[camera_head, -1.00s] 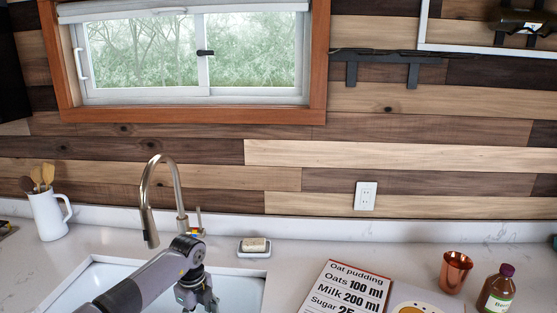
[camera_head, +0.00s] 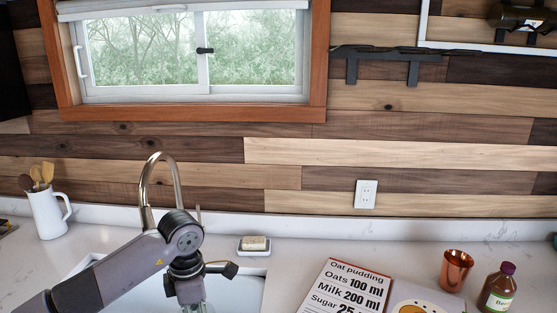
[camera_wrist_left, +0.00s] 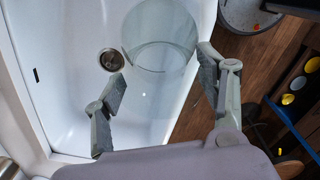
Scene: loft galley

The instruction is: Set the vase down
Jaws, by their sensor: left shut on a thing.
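The vase (camera_wrist_left: 158,95) is a clear glass cylinder with a round rim, seen in the left wrist view. My left gripper (camera_wrist_left: 163,88) has its two fingers on either side of the vase and is shut on it. In the head view my left gripper (camera_head: 188,290) is over the sink, low in the picture, and the vase is mostly cut off there. Whether the vase touches anything below is unclear. My right gripper is in neither view.
The faucet (camera_head: 146,190) stands behind my left arm. A soap dish (camera_head: 254,250) sits right of it. A white jug (camera_head: 48,213) with wooden utensils is at the left. A recipe book (camera_head: 345,287), a copper cup (camera_head: 455,270) and a brown bottle (camera_head: 497,289) occupy the right counter.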

